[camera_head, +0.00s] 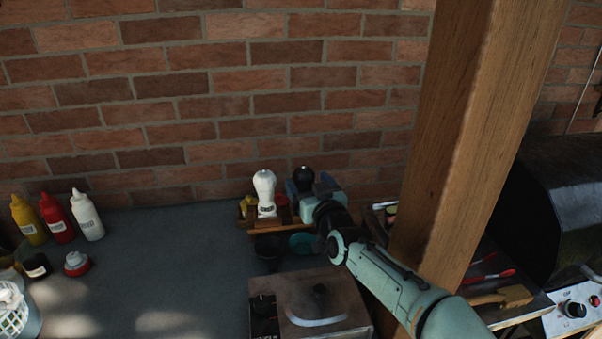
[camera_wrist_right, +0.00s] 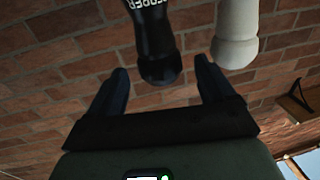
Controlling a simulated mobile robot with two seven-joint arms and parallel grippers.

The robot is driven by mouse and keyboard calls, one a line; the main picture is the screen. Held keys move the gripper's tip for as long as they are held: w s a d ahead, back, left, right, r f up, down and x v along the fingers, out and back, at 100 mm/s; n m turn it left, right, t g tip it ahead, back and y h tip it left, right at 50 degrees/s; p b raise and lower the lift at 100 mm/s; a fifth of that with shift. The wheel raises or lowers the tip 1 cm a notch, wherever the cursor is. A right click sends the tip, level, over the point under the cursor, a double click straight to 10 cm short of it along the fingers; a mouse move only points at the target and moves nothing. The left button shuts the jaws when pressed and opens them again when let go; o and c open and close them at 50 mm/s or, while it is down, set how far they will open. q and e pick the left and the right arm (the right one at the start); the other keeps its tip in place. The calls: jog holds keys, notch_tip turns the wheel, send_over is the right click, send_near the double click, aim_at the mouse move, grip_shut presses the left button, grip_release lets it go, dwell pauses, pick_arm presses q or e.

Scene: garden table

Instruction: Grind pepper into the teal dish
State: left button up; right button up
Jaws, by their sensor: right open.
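The black pepper mill (camera_head: 303,174) stands upright in a wooden rack against the brick wall, and its lower part is hidden by my right gripper (camera_head: 310,188). In the right wrist view the pepper mill (camera_wrist_right: 160,45), with its white lettering, appears between the two spread fingers of my right gripper (camera_wrist_right: 162,66). The gripper is open, and I cannot tell whether a finger touches the mill. The teal dish (camera_head: 302,242) sits in front of the rack, below my right wrist, partly hidden by it. My left gripper is not in view.
A white mill (camera_head: 264,192) stands left of the pepper mill in the rack (camera_head: 262,225). A dark bowl (camera_head: 268,250) is left of the dish. A metal-topped box (camera_head: 320,300) stands in front. A wooden post (camera_head: 480,130) rises right of my arm. The table's middle left is clear.

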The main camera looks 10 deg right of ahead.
aim_at(301, 172)
jog(key=w, duration=0.2)
jog(key=w+p, duration=0.1)
jog(key=w, duration=0.2)
jog(key=shift+w+a, duration=0.3)
jog(key=shift+a, duration=0.1)
jog(key=c, duration=1)
jog(key=shift+r+p, duration=0.1)
jog(key=shift+p, duration=0.3)
